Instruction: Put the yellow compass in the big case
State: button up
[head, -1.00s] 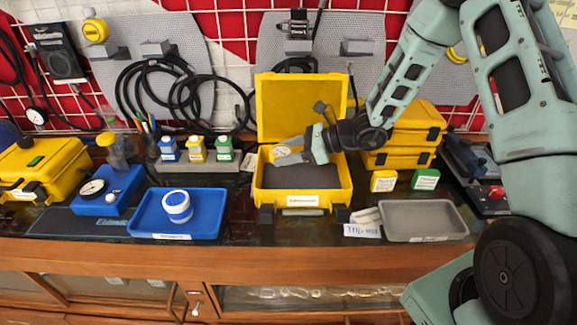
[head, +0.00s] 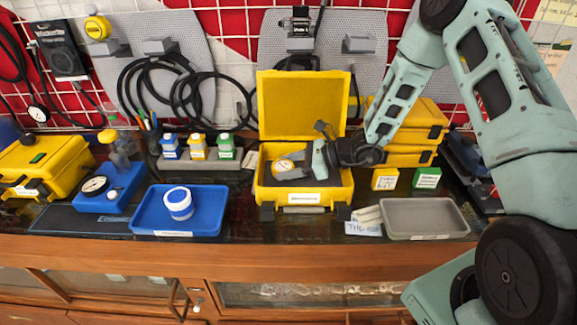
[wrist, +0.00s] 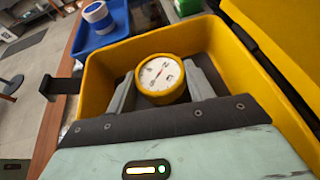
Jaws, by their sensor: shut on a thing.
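The yellow compass (wrist: 161,76), a round yellow body with a white dial, is between the fingers of my gripper (wrist: 162,90) in the wrist view. It also shows in the head view (head: 284,166), inside the outline of the big case. The big yellow case (head: 302,197) stands open with its lid up and a dark lining inside. My gripper (head: 300,163) reaches into the case from the right, shut on the compass. Whether the compass touches the case floor cannot be told.
A blue tray (head: 147,222) with a white and blue roll (head: 179,203) stands left of the case. A grey tray (head: 430,217) stands to the right. Stacked yellow cases (head: 410,155) are behind right. The raised lid (head: 302,103) closes off the case's back.

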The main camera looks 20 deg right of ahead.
jog(key=shift+f, duration=0.25)
jog(key=o, duration=1)
jog(key=shift+r, duration=0.1)
